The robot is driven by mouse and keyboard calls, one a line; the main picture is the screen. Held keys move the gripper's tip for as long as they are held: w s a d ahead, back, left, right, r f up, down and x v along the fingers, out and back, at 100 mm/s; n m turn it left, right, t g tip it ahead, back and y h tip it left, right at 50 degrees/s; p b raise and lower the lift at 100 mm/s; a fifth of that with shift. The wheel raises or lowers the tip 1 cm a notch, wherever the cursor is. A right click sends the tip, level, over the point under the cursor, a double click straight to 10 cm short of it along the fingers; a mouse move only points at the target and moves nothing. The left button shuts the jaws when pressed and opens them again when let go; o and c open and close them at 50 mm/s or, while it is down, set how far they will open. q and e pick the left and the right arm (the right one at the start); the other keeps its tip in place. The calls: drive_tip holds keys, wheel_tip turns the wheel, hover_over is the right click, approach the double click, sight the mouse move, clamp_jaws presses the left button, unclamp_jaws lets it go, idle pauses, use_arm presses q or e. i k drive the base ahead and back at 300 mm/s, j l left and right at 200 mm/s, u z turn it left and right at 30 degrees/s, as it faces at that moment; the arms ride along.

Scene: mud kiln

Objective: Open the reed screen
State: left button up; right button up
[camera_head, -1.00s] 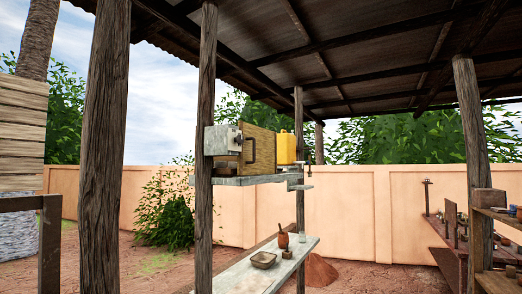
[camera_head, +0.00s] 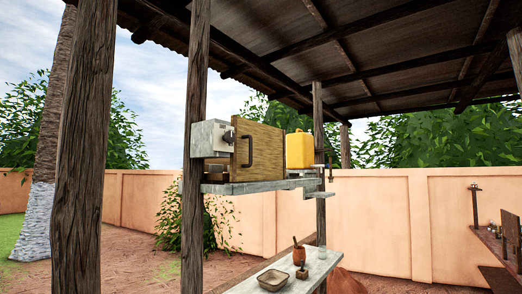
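A yellow-brown upright panel with a dark bar handle, which looks like the reed screen (camera_head: 269,146), is on a grey shelf (camera_head: 262,186) between the posts. It stands beside a grey box with a dark fitting (camera_head: 210,139) at its left. I cannot tell whether the screen is shut or what is behind it. Neither of my grippers is in view.
A thick wooden post (camera_head: 84,150) stands at the near left and another post (camera_head: 195,130) just left of the shelf. A yellow jerrycan (camera_head: 300,150) is right of the screen. Below is a bench (camera_head: 245,286) with a bowl (camera_head: 272,280). A table (camera_head: 490,240) is at the right.

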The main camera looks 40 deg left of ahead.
sight(259, 154)
drive_tip(key=i, duration=1.6)
drive_tip(key=i+j+z, duration=0.1)
drive_tip(key=i+z, duration=0.4)
drive_tip(key=i, duration=0.3)
drive_tip(key=i+z, duration=0.7)
drive_tip(key=i, duration=0.2)
drive_tip(key=u, duration=2.6)
